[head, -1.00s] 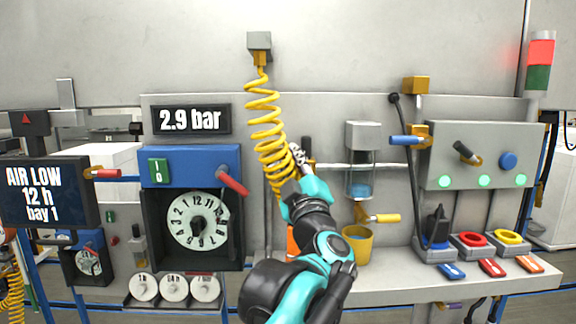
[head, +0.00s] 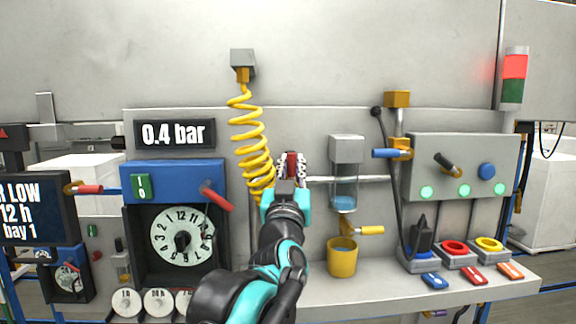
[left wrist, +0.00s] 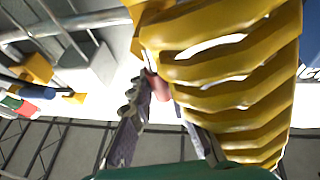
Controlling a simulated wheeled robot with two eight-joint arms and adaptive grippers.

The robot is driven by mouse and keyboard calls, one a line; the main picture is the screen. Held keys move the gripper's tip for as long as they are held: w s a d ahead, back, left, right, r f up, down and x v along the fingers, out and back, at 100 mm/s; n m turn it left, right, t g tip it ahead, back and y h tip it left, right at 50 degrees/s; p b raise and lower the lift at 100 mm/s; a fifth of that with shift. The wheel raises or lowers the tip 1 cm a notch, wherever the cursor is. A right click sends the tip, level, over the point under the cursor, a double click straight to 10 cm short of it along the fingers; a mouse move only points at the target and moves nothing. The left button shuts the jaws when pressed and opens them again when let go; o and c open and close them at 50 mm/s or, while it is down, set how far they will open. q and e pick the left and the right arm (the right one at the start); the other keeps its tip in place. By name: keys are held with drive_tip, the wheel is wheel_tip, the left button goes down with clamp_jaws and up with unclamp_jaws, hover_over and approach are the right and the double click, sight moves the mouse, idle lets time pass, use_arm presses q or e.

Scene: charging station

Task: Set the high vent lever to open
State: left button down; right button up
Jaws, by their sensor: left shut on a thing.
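My left gripper (head: 291,168) is in front of the wall panel, right of the coiled yellow hose. Its fingers are closed around a red handle (head: 291,158), seemingly the high vent lever; no label is readable on it. In the left wrist view the pinkish-red handle (left wrist: 157,86) shows between my left gripper's fingers (left wrist: 155,100). The lever's pivot and base are hidden by the gripper and hose, so I cannot tell its exact angle. The display (head: 175,134) reads 0.4 bar. My right gripper is not in view.
The coiled yellow hose (head: 247,125) hangs close beside my left gripper and fills much of the left wrist view (left wrist: 235,65). A red-handled lever (head: 217,198) on the blue box is left. A clear cylinder (head: 345,186) and yellow cup (head: 342,257) stand right.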

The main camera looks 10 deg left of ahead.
use_arm(q)
drive_tip(key=shift+m+h, duration=0.4)
drive_tip(key=shift+m, duration=0.1)
drive_tip(key=c, duration=1.4)
unclamp_jaws()
drive_tip(key=shift+w+d, duration=0.1)
drive_tip(key=shift+w, duration=0.05)
drive_tip(key=shift+c, duration=0.2)
drive_tip(key=v, duration=1.2)
